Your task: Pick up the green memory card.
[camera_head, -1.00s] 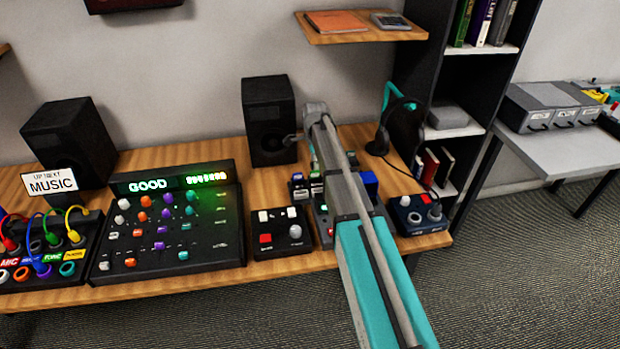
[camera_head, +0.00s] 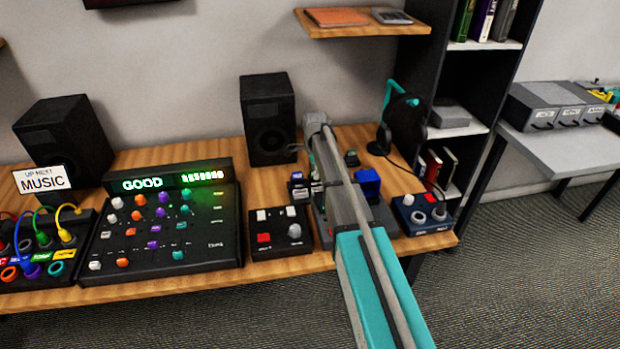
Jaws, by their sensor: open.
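My arm reaches from the lower right over the desk and ends beside the right speaker. My gripper (camera_head: 294,148) shows only as a small grey part left of the arm's end; its fingertips are not clear, and nothing is seen held in it. Small cards with white labels (camera_head: 298,186) stand on the desk just left of my arm. A small dark piece with a greenish tint (camera_head: 351,158) shows just right of the arm; I cannot tell whether it is the green memory card. My arm hides part of this area.
A blue block (camera_head: 367,184) stands right of my arm. A small button box (camera_head: 279,232), a mixer (camera_head: 160,228) and a knob box (camera_head: 421,214) sit along the desk's front. The right speaker (camera_head: 267,120) and a headphone stand (camera_head: 392,103) rise behind.

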